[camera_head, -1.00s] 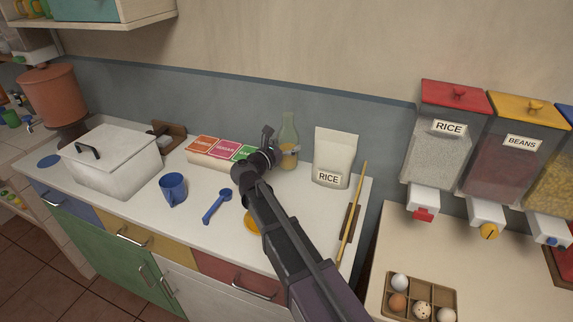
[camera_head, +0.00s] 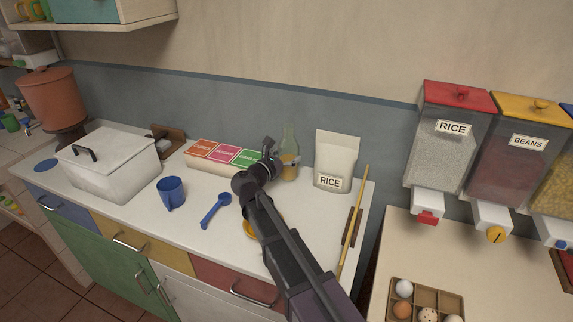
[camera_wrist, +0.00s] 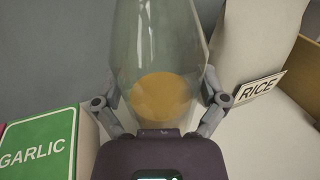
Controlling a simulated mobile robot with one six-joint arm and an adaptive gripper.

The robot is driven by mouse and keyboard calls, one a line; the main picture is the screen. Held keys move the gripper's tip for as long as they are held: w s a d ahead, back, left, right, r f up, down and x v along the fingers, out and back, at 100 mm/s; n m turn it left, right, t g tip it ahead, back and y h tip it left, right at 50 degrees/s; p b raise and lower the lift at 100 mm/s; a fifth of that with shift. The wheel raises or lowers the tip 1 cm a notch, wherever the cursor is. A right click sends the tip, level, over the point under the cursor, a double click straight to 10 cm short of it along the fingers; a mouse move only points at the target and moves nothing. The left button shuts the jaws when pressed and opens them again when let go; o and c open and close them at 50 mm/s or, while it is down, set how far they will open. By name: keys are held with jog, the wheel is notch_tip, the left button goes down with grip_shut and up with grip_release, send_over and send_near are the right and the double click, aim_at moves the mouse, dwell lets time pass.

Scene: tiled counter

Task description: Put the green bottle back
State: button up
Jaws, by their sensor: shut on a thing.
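The green bottle (camera_head: 290,150) is clear greenish glass with a yellow-orange content low inside. It stands upright at the back of the counter, between the spice boxes and the rice bag. My gripper (camera_head: 277,160) is at its near side, with the arm reaching in from the front. In the wrist view the bottle (camera_wrist: 160,50) fills the middle, and my gripper (camera_wrist: 161,112) has one finger on each side of it, shut on it.
The spice boxes (camera_head: 222,154) stand close on the left. The rice bag (camera_head: 336,160) stands close on the right. A blue spoon (camera_head: 213,211), blue mug (camera_head: 171,193) and wooden stick (camera_head: 353,225) lie or stand on the counter. A yellow object is partly hidden under my arm.

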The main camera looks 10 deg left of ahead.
jog(key=shift+f+b, duration=1)
jog(key=shift+f, duration=0.3)
jog(key=shift+f, duration=0.2)
jog(key=o, duration=1)
jog(key=shift+r, duration=0.1)
jog(key=shift+c, duration=0.2)
jog(key=shift+r, duration=0.15)
jog(key=v, duration=1.2)
